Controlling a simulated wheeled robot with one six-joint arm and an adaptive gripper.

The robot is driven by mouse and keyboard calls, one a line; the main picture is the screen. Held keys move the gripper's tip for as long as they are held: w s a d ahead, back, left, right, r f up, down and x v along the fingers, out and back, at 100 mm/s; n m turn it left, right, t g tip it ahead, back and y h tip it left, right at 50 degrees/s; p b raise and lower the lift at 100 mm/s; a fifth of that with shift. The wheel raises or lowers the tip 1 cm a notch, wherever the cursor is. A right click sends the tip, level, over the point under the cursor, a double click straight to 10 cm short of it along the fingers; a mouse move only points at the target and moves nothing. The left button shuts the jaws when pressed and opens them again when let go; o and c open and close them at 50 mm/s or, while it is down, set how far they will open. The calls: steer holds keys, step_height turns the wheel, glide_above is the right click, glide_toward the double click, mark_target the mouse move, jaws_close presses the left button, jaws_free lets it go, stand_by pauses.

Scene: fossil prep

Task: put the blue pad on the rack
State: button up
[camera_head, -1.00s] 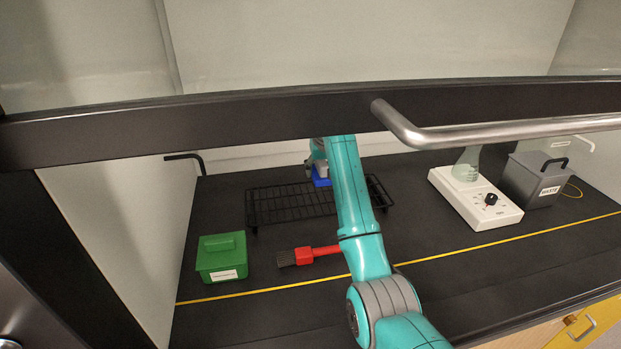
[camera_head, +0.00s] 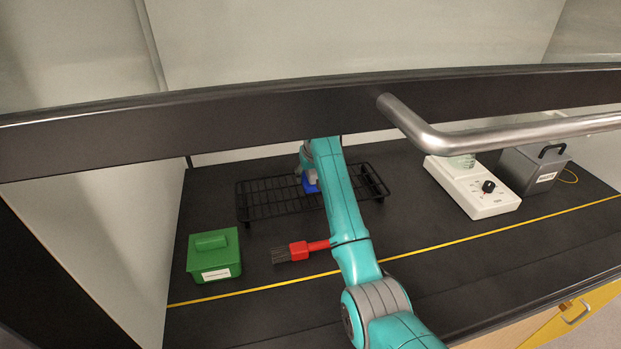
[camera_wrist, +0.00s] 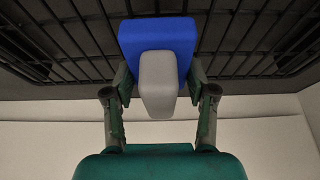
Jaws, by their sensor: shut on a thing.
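The blue pad (camera_wrist: 158,34) is a block with a grey part (camera_wrist: 157,85) on it, seen close up in the wrist view. My gripper (camera_wrist: 160,88) is shut on it, with a finger at each side of the grey part. In the head view the blue pad (camera_head: 310,186) shows only partly beside my arm, over the black wire rack (camera_head: 270,197). The rack's bars (camera_wrist: 65,40) lie behind the pad in the wrist view. I cannot tell whether the pad touches them. My arm hides the middle of the rack in the head view.
A red-handled brush (camera_head: 298,251) lies in front of the rack. A green box (camera_head: 214,254) stands at the left. A white stirrer plate (camera_head: 474,188) and a grey waste bin (camera_head: 532,168) stand at the right. A dark sash bar with a metal handle (camera_head: 450,136) crosses above the bench.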

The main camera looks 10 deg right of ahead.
steer(key=shift+f, duration=0.55)
steer(key=shift+f, duration=0.1)
steer(key=o, duration=1.4)
steer(key=shift+o, duration=0.2)
steer(key=v, duration=1.1)
steer(key=shift+w, duration=0.1)
steer(key=shift+s+r, duration=0.25)
steer(key=shift+r, duration=0.35)
